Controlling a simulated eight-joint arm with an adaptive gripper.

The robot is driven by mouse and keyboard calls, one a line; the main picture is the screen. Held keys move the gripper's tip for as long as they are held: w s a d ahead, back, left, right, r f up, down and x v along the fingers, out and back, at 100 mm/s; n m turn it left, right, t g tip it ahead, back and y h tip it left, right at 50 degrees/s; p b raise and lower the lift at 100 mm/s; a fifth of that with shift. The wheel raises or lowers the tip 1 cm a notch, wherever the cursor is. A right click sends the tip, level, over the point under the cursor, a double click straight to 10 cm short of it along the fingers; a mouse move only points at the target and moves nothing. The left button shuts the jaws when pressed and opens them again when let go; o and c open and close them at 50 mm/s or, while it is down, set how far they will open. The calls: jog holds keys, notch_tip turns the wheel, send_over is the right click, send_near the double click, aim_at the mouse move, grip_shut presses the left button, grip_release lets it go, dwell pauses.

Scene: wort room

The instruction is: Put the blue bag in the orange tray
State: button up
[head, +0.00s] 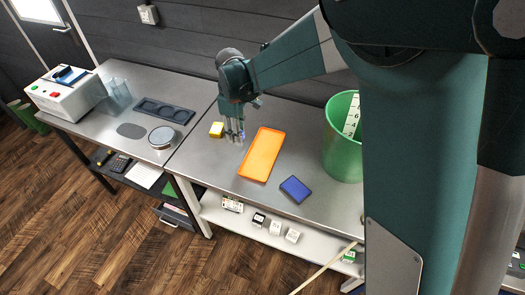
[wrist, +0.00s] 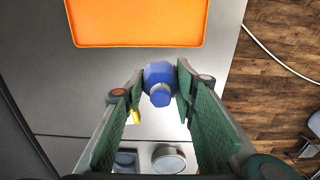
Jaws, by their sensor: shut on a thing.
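The blue bag (wrist: 160,75) is a small faceted blue bundle with a knob-like neck, seen between my fingertips in the wrist view. My gripper (wrist: 160,84) is shut on it. In the head view my gripper (head: 236,138) points down beside the upper left end of the orange tray (head: 262,154), and only a trace of blue shows at its fingers. The orange tray (wrist: 138,42) is at the top of the wrist view, apart from the bag. The tray looks empty. I cannot tell how high the bag is above the table.
A yellow block (head: 217,129) is just left of my gripper. A flat dark blue item (head: 295,189) lies right of the tray, and a green bucket (head: 342,150) stands farther right. A round metal dish (head: 162,137) and a dark holder (head: 164,111) are on the left table.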

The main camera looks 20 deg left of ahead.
jog(key=w+d, duration=0.5)
jog(key=d, duration=0.3)
jog(key=shift+d+r+p, duration=0.15)
jog(key=shift+d+p, duration=0.1)
jog(key=shift+p, duration=0.15)
jog(key=shift+s, duration=0.1)
send_over(263, 154)
jog(key=shift+f, duration=3.15)
jog(key=shift+f, duration=0.1)
jog(key=shift+f, duration=1.8)
jog(key=shift+f, duration=0.15)
jog(key=o, duration=0.9)
jog(key=shift+r, duration=0.25)
